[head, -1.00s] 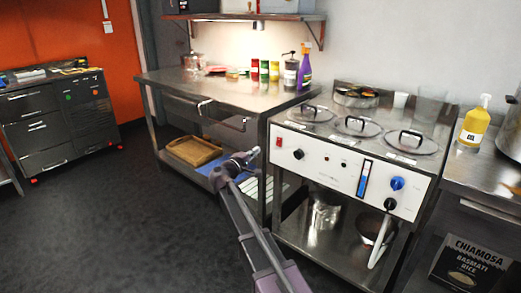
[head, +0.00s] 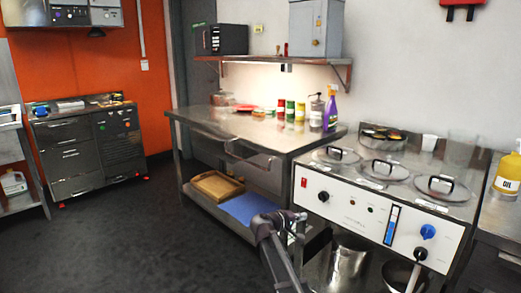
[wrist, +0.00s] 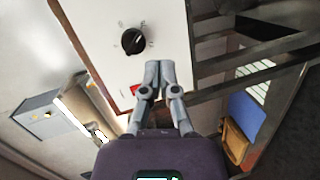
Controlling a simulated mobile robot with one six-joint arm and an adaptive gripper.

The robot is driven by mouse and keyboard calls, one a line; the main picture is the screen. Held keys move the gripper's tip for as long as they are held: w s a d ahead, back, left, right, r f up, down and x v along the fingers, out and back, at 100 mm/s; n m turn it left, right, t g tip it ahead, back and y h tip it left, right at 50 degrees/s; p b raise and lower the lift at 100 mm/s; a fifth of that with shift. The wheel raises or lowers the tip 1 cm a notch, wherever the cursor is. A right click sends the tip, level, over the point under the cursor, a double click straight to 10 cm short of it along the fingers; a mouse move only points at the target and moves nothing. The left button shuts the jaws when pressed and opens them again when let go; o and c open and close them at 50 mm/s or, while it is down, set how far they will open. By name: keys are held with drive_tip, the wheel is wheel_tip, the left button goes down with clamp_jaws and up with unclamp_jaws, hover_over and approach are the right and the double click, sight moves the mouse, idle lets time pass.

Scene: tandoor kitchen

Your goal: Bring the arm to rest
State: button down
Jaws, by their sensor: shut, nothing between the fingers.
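My gripper (wrist: 154,74) is shut and empty in the wrist view, its two fingertips together. Behind it in that view are the white front panel (wrist: 110,30) of the cooking unit and a black knob (wrist: 133,41). I cannot tell the gap between fingertips and panel. In the head view my arm rises from the bottom edge, in front of the steel table and left of the cooking unit (head: 360,213). The fingertips are hard to make out there.
The steel table (head: 215,119) carries jars and a purple spray bottle (head: 331,107). A wooden tray (head: 217,186) and a blue board (head: 248,208) lie on its lower shelf. A drawer cabinet (head: 70,160) stands at the left. The dark floor (head: 120,235) at the left is clear.

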drive_tip(key=s+d+f+m+g+y, duration=0.2)
drive_tip(key=s+d+f+g, duration=0.15)
drive_tip(key=s+f, duration=0.35)
drive_tip(key=s+a+f+m+g+y, duration=0.1)
drive_tip(key=s+f+m+g+y, duration=0.25)
drive_tip(key=s, duration=0.75)
drive_tip(key=s+a+f+g+y, duration=0.15)
drive_tip(key=s+f+y, duration=0.25)
drive_tip(key=s+y, duration=0.45)
wheel_tip(320, 180, up, 28)
drive_tip(key=s+h+p, duration=0.1)
drive_tip(key=s+p, duration=0.1)
drive_tip(key=p, duration=2.6)
drive_tip(key=shift+d+r+h, duration=0.15)
drive_tip(key=shift+d+h, duration=0.15)
drive_tip(key=shift+d, duration=0.05)
drive_tip(key=shift+s, duration=0.1)
